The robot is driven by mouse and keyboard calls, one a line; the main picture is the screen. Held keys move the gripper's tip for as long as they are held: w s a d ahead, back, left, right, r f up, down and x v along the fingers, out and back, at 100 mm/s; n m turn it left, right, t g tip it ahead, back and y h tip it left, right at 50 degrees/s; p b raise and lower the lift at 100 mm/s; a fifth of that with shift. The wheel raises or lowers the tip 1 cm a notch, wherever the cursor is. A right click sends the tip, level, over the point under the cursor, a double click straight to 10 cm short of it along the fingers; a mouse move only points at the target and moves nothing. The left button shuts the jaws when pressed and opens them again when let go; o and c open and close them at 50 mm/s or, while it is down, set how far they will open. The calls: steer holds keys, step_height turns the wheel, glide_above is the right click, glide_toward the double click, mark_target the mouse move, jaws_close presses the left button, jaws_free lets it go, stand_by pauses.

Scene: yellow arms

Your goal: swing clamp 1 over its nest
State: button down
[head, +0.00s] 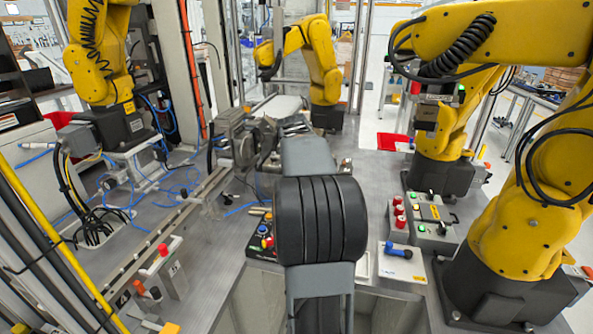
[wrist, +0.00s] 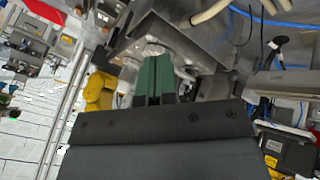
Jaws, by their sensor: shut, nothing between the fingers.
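My gripper (wrist: 154,64) shows in the wrist view as two green fingers side by side, shut and empty. Its tips are close to a pale rounded metal part under a grey metal plate; I cannot tell whether they touch. In the head view my own arm covers the gripper. On the left front of the bench stands a block with a red knob (head: 163,250), with an orange-topped part (head: 139,287) beside it. A blue handle (head: 398,251) lies on a white plate at right. The labels are too small to read, so I cannot tell which part is clamp 1 or its nest.
Grey metal machinery (head: 245,140) stands at the back centre. A control box with coloured buttons (head: 263,238) sits left of my arm, and another box with red knobs (head: 399,212) at right. Yellow robot arms (head: 545,220) stand around the bench. A long rail (head: 150,245) crosses the left side.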

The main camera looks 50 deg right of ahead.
steer(key=shift+s+a+r, duration=0.25)
steer(key=shift+s+r, duration=0.4)
steer(key=shift+r, duration=0.35)
steer(key=shift+s+a+r, duration=0.2)
steer(key=shift+s+r, duration=0.4)
steer(key=shift+r, duration=0.35)
